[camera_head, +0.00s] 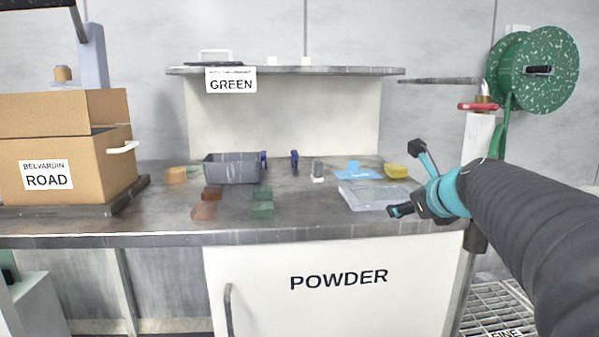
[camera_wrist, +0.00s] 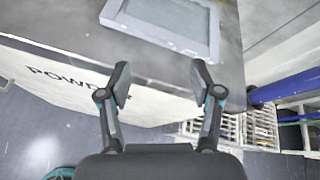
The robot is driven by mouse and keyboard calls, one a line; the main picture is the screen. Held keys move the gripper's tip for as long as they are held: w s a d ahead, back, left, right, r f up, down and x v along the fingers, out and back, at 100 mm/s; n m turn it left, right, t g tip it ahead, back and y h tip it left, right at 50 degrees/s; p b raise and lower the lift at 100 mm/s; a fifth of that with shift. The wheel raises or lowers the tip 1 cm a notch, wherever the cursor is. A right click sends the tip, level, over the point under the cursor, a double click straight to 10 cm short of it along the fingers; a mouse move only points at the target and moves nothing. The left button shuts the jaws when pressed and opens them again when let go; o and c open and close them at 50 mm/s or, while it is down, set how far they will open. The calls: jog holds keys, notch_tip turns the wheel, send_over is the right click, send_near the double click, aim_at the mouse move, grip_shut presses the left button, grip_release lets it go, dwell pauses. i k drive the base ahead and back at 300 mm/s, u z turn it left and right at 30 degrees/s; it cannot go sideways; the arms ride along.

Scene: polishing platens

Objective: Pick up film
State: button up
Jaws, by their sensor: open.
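A flat, pale grey, framed sheet (camera_head: 375,197) lies on the right part of the bench top, near its front edge. It also shows at the top of the wrist view (camera_wrist: 165,20), with a darker middle and a light rim. A light blue flat piece (camera_head: 357,172) lies behind it. I cannot tell for certain which of these is the film. My gripper (camera_head: 408,181) is open and empty, at the right end of the bench beside the framed sheet. In the wrist view my gripper (camera_wrist: 159,82) has its fingers apart, with the bench's front edge and the floor beyond them.
A yellow stack (camera_head: 395,171) sits behind the framed sheet. A grey bin (camera_head: 232,169), brown blocks (camera_head: 204,210) and green blocks (camera_head: 262,209) stand left of centre. A cardboard box (camera_head: 75,165) is at far left.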

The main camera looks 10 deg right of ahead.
aim_at(353, 173)
jog(key=i, duration=0.9)
